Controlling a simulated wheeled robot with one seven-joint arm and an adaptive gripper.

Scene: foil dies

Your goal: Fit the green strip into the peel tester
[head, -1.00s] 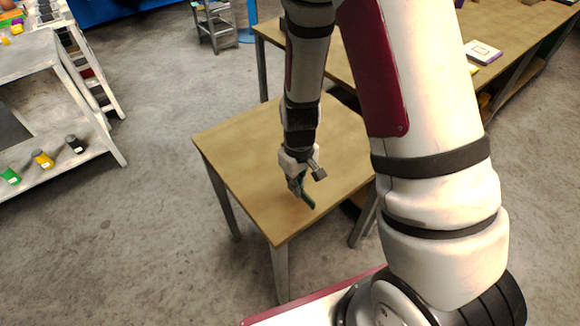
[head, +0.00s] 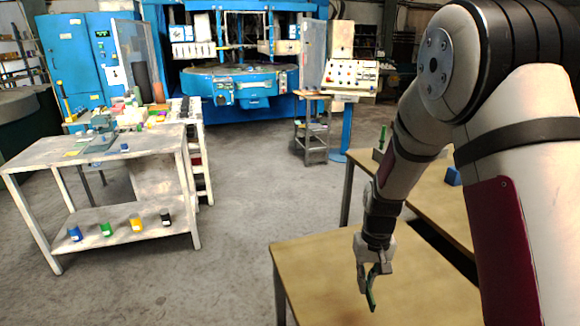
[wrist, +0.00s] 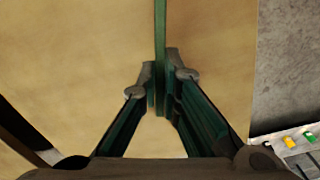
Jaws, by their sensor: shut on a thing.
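My gripper (head: 369,272) is shut on the green strip (head: 372,299), which hangs down from the fingertips over the near wooden table (head: 320,272). In the wrist view the strip (wrist: 160,35) stands between the two fingertips of my gripper (wrist: 161,84) and runs up out of the picture. I cannot tell for sure which thing is the peel tester. A grey-green device (head: 100,140) sits on the white bench at the left. A grey piece with an upright green part (head: 383,138) shows on the far wooden table, partly behind my arm.
The white bench (head: 45,152) has small blue, green, yellow and black jars (head: 136,222) on its lower shelf. A blue block (head: 453,176) lies on the far wooden table. Open concrete floor (head: 235,200) separates bench and tables. A blue machine (head: 240,80) stands behind.

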